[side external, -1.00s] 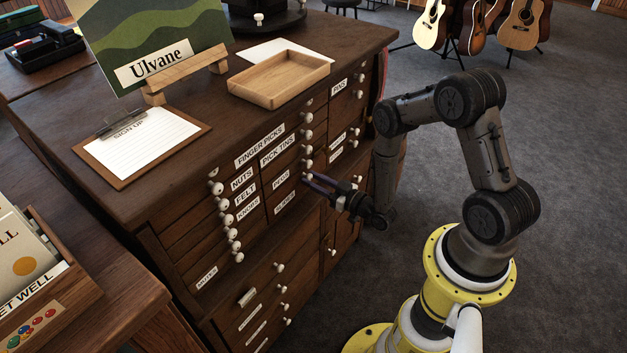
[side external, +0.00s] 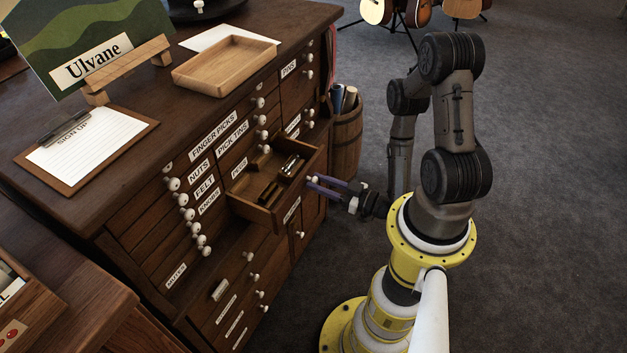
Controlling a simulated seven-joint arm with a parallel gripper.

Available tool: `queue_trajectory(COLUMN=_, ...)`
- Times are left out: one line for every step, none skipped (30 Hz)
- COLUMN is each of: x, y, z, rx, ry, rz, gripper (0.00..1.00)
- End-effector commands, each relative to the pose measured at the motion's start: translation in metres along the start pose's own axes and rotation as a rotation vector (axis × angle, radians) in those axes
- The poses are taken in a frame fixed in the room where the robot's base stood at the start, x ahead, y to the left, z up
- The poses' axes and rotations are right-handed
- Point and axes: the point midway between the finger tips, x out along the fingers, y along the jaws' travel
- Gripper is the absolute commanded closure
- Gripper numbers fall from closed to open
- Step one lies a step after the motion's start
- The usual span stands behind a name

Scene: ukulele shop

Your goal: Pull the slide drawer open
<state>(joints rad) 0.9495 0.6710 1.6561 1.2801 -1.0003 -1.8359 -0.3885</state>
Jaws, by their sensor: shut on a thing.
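The slide drawer (side external: 246,206) stands well out of the cabinet front, showing its wooden interior. Dark and shiny small tube-like pieces (side external: 288,168) lie inside it. A white label on its front is too slanted to read. My gripper (side external: 314,184) is at the outer face of this drawer, with its purple fingers shut on the pale round knob (side external: 313,179). The fingers partly hide the knob.
The dark wooden cabinet (side external: 130,200) has several shut, labelled drawers with white knobs. A clipboard (side external: 140,127), an empty wooden tray (side external: 190,80) and an "Ulvane" sign (side external: 95,62) stand on top. A barrel (side external: 347,140) holding rolls stands behind the gripper.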

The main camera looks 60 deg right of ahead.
Motion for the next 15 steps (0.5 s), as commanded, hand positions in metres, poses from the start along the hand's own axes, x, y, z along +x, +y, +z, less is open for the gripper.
queue_trajectory(x=-0.0003, y=0.0013, z=0.0022, rx=-0.002, ry=-0.009, rz=0.005, gripper=1.0)
queue_trajectory(x=-0.0003, y=0.0012, z=0.0022, rx=-0.002, ry=-0.009, rz=0.005, gripper=1.0)
queue_trajectory(x=-0.0002, y=0.0011, z=0.0022, rx=-0.002, ry=-0.009, rz=0.004, gripper=1.0)
queue_trajectory(x=-0.0001, y=0.001, z=0.0022, rx=-0.002, ry=-0.008, rz=0.004, gripper=1.0)
queue_trajectory(x=-0.0001, y=0.001, z=0.0022, rx=-0.002, ry=-0.008, rz=0.004, gripper=1.0)
queue_trajectory(x=0.0, y=0.001, z=0.0022, rx=-0.002, ry=-0.008, rz=0.004, gripper=1.0)
queue_trajectory(x=0.0001, y=0.0009, z=0.0022, rx=-0.002, ry=-0.008, rz=0.003, gripper=1.0)
queue_trajectory(x=0.0001, y=0.001, z=0.0021, rx=-0.002, ry=-0.008, rz=0.003, gripper=0.63)
queue_trajectory(x=0.0002, y=0.001, z=0.0019, rx=-0.002, ry=-0.007, rz=0.003, gripper=0.56)
queue_trajectory(x=0.0002, y=0.0009, z=0.0018, rx=-0.002, ry=-0.007, rz=0.003, gripper=0.51)
queue_trajectory(x=0.0003, y=0.0008, z=0.0016, rx=-0.002, ry=-0.006, rz=0.003, gripper=0.45)
queue_trajectory(x=0.0003, y=0.0007, z=0.0014, rx=-0.002, ry=-0.005, rz=0.002, gripper=0.38)
queue_trajectory(x=0.0003, y=0.0006, z=0.0012, rx=-0.001, ry=-0.005, rz=0.001, gripper=0.37)
queue_trajectory(x=0.0003, y=0.0005, z=0.0011, rx=-0.001, ry=-0.004, rz=0.001, gripper=0.37)
queue_trajectory(x=0.0004, y=0.0004, z=0.001, rx=-0.001, ry=-0.004, rz=0.0, gripper=0.37)
